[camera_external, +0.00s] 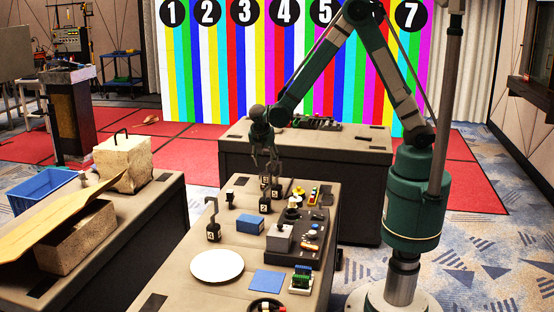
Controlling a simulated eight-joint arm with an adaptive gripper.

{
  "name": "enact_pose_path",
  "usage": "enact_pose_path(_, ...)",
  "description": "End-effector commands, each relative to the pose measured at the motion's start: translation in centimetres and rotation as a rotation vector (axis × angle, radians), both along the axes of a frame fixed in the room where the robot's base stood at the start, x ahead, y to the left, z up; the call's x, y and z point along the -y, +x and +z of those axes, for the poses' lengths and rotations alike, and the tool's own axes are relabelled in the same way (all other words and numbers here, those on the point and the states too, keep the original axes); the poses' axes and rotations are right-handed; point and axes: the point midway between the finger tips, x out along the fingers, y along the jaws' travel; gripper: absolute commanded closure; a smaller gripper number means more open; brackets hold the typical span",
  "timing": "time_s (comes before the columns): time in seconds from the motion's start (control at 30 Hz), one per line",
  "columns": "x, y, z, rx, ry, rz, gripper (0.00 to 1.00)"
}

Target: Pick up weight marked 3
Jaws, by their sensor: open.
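Several dark hooked weights stand on the table (180,255) in front of my arm. One weight marked 4 (213,232) stands toward the left with a tall hook. A weight that looks marked 2 (264,206) stands right of it, with another dark weight (276,191) just behind, its number too small to read surely. I cannot make out a clear 3 on any weight. My gripper (266,172) points down, open, above or close to the grouped weights; its fingers partly overlap them and the gap is hard to judge.
A blue box (249,224), a dark device panel (311,240), a white disc (217,266), a blue square (267,281) and a green part (301,279) share the table. A side table with stone-like blocks (122,163) stands left. Another table (345,142) stands behind.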

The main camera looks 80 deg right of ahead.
Motion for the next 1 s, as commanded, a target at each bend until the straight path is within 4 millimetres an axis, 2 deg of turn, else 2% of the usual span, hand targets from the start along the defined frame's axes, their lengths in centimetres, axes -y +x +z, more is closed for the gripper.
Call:
enact_pose_path(0.27,0.3,0.0,-0.6,0.0,0.0,0.0,0.52)
enact_pose_path(0.7,2.2,-0.1,-4.5,0.0,0.0,-0.001,0.52)
enact_pose_path(1.0,2.3,-0.1,-4.7,0.0,0.0,0.0,0.52)
